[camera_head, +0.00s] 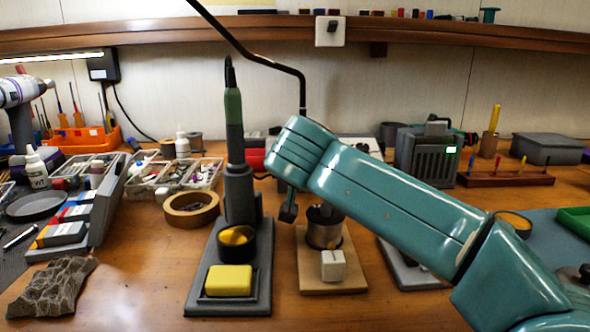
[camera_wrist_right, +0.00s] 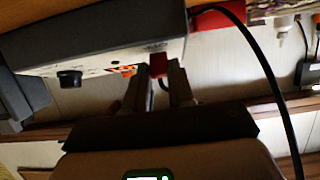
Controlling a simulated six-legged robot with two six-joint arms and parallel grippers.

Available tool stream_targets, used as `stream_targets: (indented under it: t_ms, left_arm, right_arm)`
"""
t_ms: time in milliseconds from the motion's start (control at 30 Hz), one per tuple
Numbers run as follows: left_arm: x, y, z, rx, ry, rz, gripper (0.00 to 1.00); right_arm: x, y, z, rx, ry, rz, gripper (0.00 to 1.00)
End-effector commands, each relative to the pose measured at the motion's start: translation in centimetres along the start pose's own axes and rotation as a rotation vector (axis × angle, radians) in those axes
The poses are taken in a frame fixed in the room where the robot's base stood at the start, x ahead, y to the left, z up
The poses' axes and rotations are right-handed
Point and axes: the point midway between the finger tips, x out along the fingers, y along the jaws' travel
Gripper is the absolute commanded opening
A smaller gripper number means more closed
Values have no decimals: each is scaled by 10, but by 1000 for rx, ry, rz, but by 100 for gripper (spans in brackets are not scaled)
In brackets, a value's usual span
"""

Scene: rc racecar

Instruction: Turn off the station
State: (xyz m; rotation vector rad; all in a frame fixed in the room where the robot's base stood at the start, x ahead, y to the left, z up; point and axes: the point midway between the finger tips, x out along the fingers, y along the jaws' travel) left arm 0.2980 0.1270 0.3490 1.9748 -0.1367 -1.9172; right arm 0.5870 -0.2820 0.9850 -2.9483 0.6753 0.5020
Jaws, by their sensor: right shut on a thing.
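The station shows in the right wrist view as a dark-cased box with a pale front panel (camera_wrist_right: 112,62), a black knob (camera_wrist_right: 70,80) and a small red part (camera_wrist_right: 158,65), which looks like its switch. My right gripper (camera_wrist_right: 157,80) has its two fingers around this red part, at the panel's edge. The switch's position cannot be told. In the head view my teal right arm covers most of the station, and the right gripper is hidden behind it. A soldering iron (camera_head: 233,125) stands upright in its holder. My left gripper is not in view.
A yellow sponge (camera_head: 228,280) lies on the holder's base. A tape roll (camera_head: 191,209), parts trays and a rock (camera_head: 55,287) are at left. A grey device with a green display (camera_head: 427,153) stands right of the arm. A black cable (camera_wrist_right: 265,70) hangs beside my right gripper.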

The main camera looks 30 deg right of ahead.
Motion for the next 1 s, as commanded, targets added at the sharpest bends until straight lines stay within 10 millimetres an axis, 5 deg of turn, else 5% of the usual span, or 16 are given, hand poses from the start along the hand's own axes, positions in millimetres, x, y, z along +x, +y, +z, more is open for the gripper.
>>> stream_targets:
  t_ms: [467, 500, 567, 1000]
  left_arm:
    - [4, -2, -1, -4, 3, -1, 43]
    - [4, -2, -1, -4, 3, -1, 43]
    - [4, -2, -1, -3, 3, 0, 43]
    - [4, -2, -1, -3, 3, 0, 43]
  right_arm:
    - [0, -1, 2, -1, 7, 0, 0]
    - [0, -1, 2, -1, 7, 0, 26]
    - [0, -1, 2, -1, 7, 0, 46]
    - [-12, -1, 0, -1, 11, -3, 49]
